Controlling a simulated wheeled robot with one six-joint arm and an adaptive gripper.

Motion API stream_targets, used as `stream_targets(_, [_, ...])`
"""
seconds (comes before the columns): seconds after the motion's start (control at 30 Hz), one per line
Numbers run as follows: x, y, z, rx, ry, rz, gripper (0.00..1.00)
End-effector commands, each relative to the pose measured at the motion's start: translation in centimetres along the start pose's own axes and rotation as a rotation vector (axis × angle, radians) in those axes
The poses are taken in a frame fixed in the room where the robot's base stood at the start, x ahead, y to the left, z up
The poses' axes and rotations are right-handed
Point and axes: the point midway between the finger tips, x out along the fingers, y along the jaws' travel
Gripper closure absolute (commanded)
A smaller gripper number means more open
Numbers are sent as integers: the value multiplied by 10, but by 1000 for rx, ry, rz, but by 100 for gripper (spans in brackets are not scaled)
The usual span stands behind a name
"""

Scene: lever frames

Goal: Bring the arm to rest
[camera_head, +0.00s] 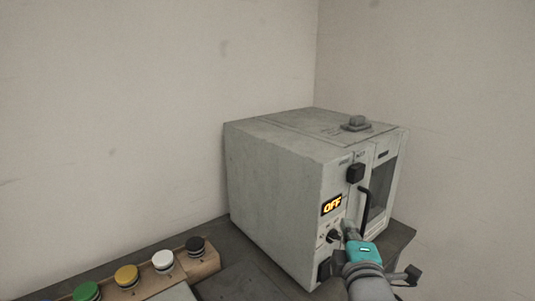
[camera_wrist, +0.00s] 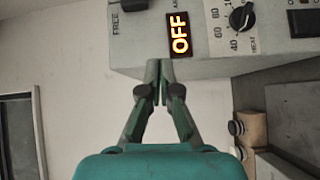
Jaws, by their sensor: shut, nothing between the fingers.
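My gripper (camera_head: 348,228) is at the front of a pale grey oven-like box (camera_head: 268,182), close to its control panel. In the wrist view my gripper (camera_wrist: 158,80) is shut with its fingertips together and nothing between them. The tips appear just off the panel's edge, near the orange "OFF" display (camera_wrist: 180,35); whether they touch it I cannot tell. The display also shows in the head view (camera_head: 332,205). A black dial (camera_wrist: 242,17) with numbers and "HEAT" sits beside the display.
The box has a black handle (camera_head: 364,208), a dark door window (camera_head: 381,187) and a black block (camera_head: 355,173) on its front. A wooden strip (camera_head: 205,268) with several coloured buttons lies left of it on the dark worktop. Bare walls stand behind.

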Motion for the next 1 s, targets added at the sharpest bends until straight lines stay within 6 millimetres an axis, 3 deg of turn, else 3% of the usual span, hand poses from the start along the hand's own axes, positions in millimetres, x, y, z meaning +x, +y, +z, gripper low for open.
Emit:
stream_targets(0.1, [-14, -43, 4, 71, 13, -28, 100])
stream_targets(0.5, [-85, -159, 18, 360, 51, -99, 100])
stream_targets(0.8, [-157, -225, 30, 596, 56, -160, 100])
stream_targets(1.0, [-212, -256, 39, 761, 47, -199, 100])
